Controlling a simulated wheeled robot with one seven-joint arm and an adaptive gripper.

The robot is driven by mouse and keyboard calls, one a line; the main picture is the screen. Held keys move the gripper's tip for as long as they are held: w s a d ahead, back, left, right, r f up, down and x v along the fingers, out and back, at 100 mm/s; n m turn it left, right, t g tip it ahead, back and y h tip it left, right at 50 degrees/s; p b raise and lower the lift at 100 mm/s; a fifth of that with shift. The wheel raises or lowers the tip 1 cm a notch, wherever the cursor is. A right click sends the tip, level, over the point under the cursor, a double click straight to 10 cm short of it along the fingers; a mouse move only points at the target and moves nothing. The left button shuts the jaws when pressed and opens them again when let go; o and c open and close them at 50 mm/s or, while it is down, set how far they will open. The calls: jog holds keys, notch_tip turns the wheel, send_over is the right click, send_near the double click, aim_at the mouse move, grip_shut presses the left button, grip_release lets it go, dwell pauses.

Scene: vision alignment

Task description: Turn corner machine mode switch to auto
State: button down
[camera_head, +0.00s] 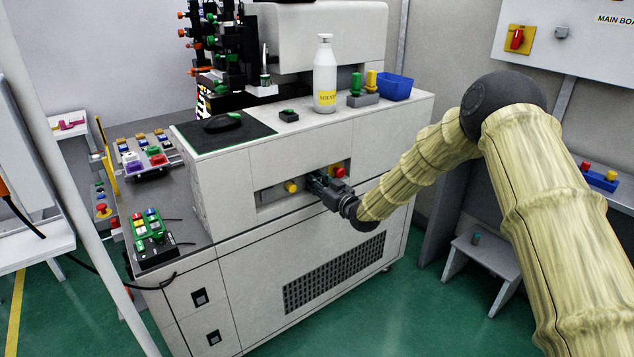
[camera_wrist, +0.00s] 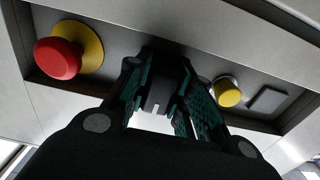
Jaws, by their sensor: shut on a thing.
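The corner machine (camera_head: 200,190) is a white cabinet with a recessed control panel (camera_head: 268,195) in its front face. My gripper (camera_head: 318,181) reaches into the middle of this recess, between a yellow button and a red button. In the wrist view, my gripper's two fingers (camera_wrist: 161,72) are shut on the mode switch, a dark part at the panel. The fingers and shadow hide most of the switch, so its setting cannot be read.
The red button (camera_wrist: 58,58) on its yellow disc and the yellow button (camera_wrist: 228,92) flank my fingers closely. A grey square plate (camera_wrist: 267,99) sits beyond the yellow one. A white bottle (camera_head: 325,75) and blue bin (camera_head: 395,87) stand on top of the machine.

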jog(key=shift+s+f, duration=0.1)
jog(key=shift+f, duration=0.05)
jog(key=c, duration=1.5)
grip_release()
jog(key=v, duration=1.2)
